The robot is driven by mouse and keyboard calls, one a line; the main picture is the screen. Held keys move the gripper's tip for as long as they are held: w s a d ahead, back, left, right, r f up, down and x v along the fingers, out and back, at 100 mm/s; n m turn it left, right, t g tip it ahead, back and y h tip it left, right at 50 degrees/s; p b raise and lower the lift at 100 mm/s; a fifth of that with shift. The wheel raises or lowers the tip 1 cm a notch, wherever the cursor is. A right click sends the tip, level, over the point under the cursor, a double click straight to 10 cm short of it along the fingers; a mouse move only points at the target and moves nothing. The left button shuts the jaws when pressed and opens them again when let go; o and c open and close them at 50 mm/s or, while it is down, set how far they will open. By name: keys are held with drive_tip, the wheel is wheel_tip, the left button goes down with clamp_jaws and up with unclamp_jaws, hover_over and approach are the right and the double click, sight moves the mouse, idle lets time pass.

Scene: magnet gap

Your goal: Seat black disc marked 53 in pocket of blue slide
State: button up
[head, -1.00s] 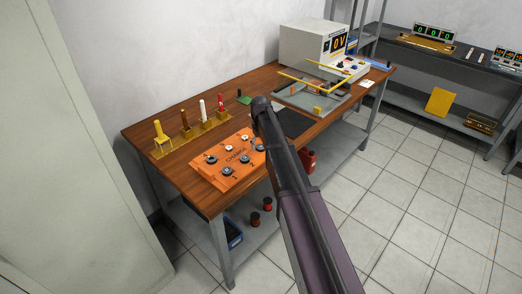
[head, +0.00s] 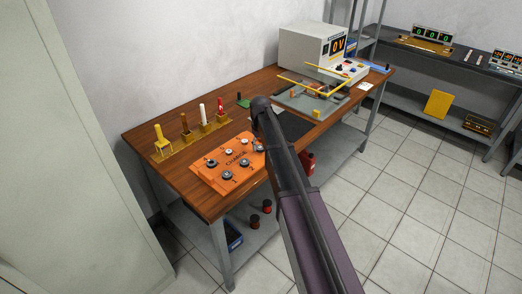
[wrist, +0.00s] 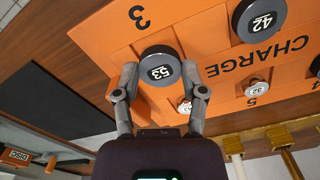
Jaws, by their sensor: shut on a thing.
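The black disc marked 53 (wrist: 160,70) has a grey centre label and sits between the fingers of my gripper (wrist: 161,76) in the wrist view. The fingers are closed on its sides. It is over the orange CHARGE board (wrist: 228,70), near the printed 3; I cannot tell whether it is raised off the board. In the head view my arm hides most of my gripper. I cannot make out the blue slide with certainty; a small blue piece (head: 380,68) shows at the table's far right end.
A disc marked 42 (wrist: 258,20) and smaller discs are on the board. A black mat (wrist: 45,100) lies beside it. A yellow-railed fixture (head: 312,100) and a white meter box (head: 308,47) stand farther right. Coloured posts (head: 203,115) stand along the back left.

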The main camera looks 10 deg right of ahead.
drive_tip(key=shift+r+p, duration=1.45)
drive_tip(key=shift+r, duration=0.25)
wheel_tip(320, 180, up, 3)
drive_tip(key=p, duration=0.3)
drive_tip(key=shift+s+f, duration=0.1)
